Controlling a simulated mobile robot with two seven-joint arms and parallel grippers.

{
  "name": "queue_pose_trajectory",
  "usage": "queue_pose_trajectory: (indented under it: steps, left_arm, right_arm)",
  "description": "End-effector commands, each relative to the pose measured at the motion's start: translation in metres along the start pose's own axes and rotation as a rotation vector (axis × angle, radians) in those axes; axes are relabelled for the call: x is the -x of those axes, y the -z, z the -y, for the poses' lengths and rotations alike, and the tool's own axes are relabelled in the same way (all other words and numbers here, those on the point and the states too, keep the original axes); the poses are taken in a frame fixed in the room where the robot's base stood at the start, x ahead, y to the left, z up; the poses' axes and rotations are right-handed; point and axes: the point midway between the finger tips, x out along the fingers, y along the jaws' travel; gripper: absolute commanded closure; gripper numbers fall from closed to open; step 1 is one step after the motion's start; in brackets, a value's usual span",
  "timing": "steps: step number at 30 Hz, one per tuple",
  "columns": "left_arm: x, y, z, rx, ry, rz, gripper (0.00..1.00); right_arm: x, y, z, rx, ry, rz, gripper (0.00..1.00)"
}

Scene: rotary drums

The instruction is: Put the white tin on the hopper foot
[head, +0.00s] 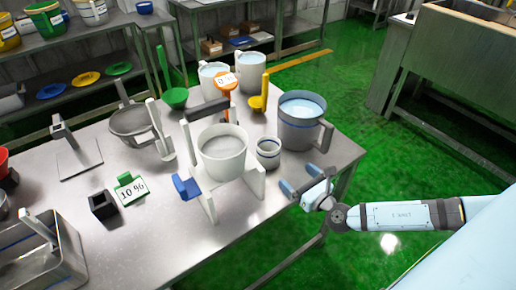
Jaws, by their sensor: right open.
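A small white tin (268,154) with dark blue bands stands upright on the steel table, just right of a large pale pot-shaped hopper (223,156). The hopper sits in a frame with pale legs; its front right foot (257,183) is just below the tin in the picture, and a front left leg (208,205) is seen too. I cannot tell which part is the task's foot. My right gripper (299,178) is open and empty near the table's right edge, right of and nearer than the tin, apart from it. My left gripper is not seen.
A large grey jug (301,121) with blue liquid stands close behind and right of the tin. A blue block (187,186) is at the hopper's left leg. The front table strip is clear.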

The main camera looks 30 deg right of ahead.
Motion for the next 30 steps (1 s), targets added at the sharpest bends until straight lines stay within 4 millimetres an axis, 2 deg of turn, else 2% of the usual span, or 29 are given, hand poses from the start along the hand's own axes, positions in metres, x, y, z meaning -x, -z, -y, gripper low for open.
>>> queue_pose_trajectory:
  steps: [4,12,20,30]
  left_arm:
    - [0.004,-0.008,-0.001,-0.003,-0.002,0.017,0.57]
    - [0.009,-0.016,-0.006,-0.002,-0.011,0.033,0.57]
    - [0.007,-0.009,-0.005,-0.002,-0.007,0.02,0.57]
    - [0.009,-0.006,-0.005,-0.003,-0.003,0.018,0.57]
  right_arm:
    - [-0.017,-0.001,0.0,0.003,0.0,0.004,0.0]
    - [-0.069,-0.002,0.0,0.001,0.001,0.003,0.0]
    - [-0.09,-0.001,-0.001,0.001,0.0,0.002,0.0]
    - [-0.134,-0.002,-0.004,0.0,0.001,0.001,0.0]
